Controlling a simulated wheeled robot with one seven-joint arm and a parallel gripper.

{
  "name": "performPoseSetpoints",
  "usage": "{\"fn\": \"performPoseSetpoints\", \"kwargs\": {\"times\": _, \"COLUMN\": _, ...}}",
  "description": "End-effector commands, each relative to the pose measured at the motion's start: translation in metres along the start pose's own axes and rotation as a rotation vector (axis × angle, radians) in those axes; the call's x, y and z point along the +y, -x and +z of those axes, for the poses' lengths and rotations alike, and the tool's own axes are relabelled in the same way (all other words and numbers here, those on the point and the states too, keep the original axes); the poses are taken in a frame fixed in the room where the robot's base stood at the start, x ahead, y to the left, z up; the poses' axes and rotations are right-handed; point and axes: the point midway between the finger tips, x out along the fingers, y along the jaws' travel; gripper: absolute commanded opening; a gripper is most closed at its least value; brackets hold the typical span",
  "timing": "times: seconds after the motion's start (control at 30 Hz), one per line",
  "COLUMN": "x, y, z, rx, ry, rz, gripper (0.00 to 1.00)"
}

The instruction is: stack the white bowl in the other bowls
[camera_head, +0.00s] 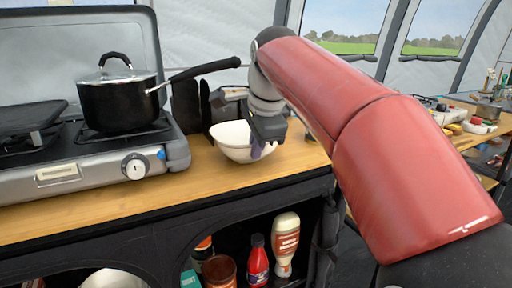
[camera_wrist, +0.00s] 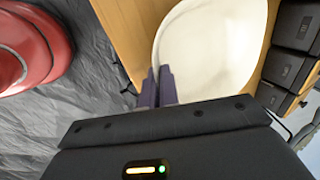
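A white bowl (camera_head: 236,140) is at the right end of the wooden counter in the head view. In the wrist view the bowl (camera_wrist: 215,50) shows its pale inside. My gripper (camera_head: 261,148) is at the bowl's right, near side. In the wrist view its purple fingers (camera_wrist: 158,86) are close together, with the bowl's rim running between them. The bowl looks upright or slightly tilted; I cannot tell whether it touches the counter. A rounded white thing (camera_head: 112,280), perhaps a bowl, shows partly on the lower shelf. No stack of bowls is clearly visible.
A camping stove (camera_head: 75,170) with a lidded black pot (camera_head: 118,103) stands left; the pot's handle reaches toward my arm. Dark containers (camera_head: 187,105) stand behind the bowl. Bottles (camera_head: 286,243) are on the shelf below. The counter's front strip (camera_head: 100,210) is clear.

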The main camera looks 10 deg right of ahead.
Motion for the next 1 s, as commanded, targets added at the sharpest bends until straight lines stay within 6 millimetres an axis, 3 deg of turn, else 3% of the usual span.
{"fn": "performPoseSetpoints", "kwargs": {"times": 0.17, "x": 0.001, "y": -0.003, "z": 0.000, "rx": 0.000, "ry": 0.000, "rz": 0.000, "gripper": 0.00}}
{"fn": "performPoseSetpoints", "kwargs": {"times": 0.33, "x": 0.001, "y": -0.002, "z": 0.000, "rx": 0.000, "ry": 0.000, "rz": 0.000, "gripper": 0.23}}
{"fn": "performPoseSetpoints", "kwargs": {"times": 0.67, "x": -0.001, "y": 0.001, "z": 0.000, "rx": 0.000, "ry": 0.000, "rz": 0.000, "gripper": 0.24}}
{"fn": "performPoseSetpoints", "kwargs": {"times": 0.83, "x": -0.002, "y": 0.023, "z": 0.000, "rx": 0.000, "ry": 0.000, "rz": -0.003, "gripper": 0.24}}
{"fn": "performPoseSetpoints", "kwargs": {"times": 1.0, "x": -0.002, "y": 0.061, "z": 0.000, "rx": 0.001, "ry": 0.000, "rz": -0.005, "gripper": 0.24}}
